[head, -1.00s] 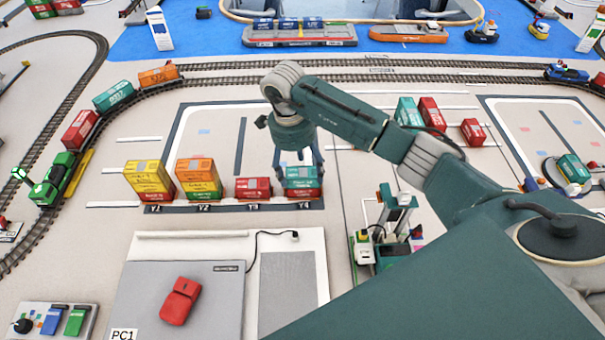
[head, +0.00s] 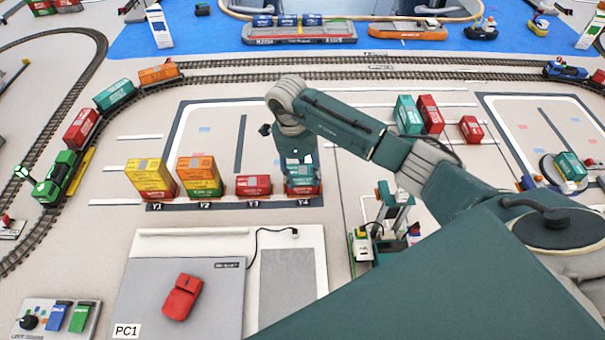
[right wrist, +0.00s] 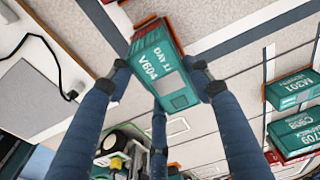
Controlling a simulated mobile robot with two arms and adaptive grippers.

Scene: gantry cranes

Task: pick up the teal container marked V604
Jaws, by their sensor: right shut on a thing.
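The teal container marked V604 (right wrist: 158,68) sits between the fingers of my right gripper (right wrist: 165,80) in the right wrist view. My left gripper is not in view.
A low red container (head: 253,186) stands at Y3, close on the left. An orange and green stack (head: 200,177) stands at Y2 and a yellow stack (head: 150,178) at Y1. A small gantry model (head: 393,215) stands to the right. Open floor lies behind the row.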

